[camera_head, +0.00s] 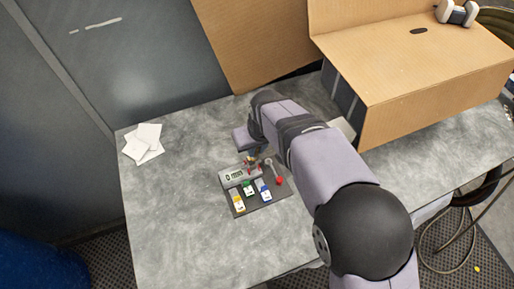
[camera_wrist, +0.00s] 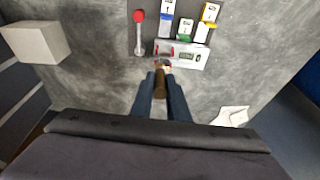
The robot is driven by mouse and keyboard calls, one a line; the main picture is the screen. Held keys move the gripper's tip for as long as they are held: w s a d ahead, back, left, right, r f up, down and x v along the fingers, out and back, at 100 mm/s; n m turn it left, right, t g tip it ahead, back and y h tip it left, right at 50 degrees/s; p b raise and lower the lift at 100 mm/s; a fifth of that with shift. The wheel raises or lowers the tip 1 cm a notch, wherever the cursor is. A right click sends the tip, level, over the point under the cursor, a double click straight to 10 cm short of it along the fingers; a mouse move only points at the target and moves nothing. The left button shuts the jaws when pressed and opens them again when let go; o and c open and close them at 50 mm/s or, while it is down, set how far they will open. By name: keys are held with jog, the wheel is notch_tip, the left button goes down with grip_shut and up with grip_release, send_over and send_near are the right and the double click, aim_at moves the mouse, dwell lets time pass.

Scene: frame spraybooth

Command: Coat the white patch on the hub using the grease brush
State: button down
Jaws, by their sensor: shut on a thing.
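My gripper (camera_wrist: 161,98) is shut on a brown handle (camera_wrist: 160,82), which looks like the grease brush. Its far end meets small pale and reddish shapes beside the display box; whether it touches them I cannot tell. In the head view, my gripper's wrist and arm hide most of the brush. I cannot make out a hub or a white patch for certain. A pale block (camera_wrist: 36,41) stands at the left in the wrist view, apart from my gripper.
A display box (camera_head: 240,175) stands on a dark mat with blue, green and yellow labelled pieces (camera_head: 263,190) and a red-ended tool (camera_head: 279,181). White papers (camera_head: 144,143) lie left. A cardboard box (camera_head: 420,90) stands back right. The table's front left is clear.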

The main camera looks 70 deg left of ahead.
jog(key=shift+s+a+f, duration=0.1)
jog(key=shift+s+a, duration=0.15)
jog(key=shift+s, duration=0.2)
jog(key=shift+s+d, duration=0.2)
jog(key=shift+s, duration=0.1)
jog(key=shift+d, duration=0.25)
dwell(0.4)
jog(key=shift+w+d, duration=0.1)
jog(key=shift+d, duration=0.1)
jog(key=shift+w+d, duration=0.1)
jog(key=shift+w, duration=0.2)
dwell(0.3)
jog(key=shift+w+a, duration=0.35)
dwell(0.7)
jog(key=shift+a+r+p, duration=0.15)
jog(key=shift+r+p, duration=0.5)
jog(key=shift+r, duration=0.1)
jog(key=shift+a+p+v, duration=0.2)
jog(key=shift+p+v, duration=0.3)
jog(key=shift+v, duration=0.25)
jog(key=shift+a+p+v, duration=0.15)
jog(key=shift+p+v, duration=0.4)
jog(key=shift+v, duration=0.2)
jog(key=shift+a+p+v, duration=0.2)
jog(key=shift+p+v, duration=0.3)
jog(key=shift+v, duration=0.25)
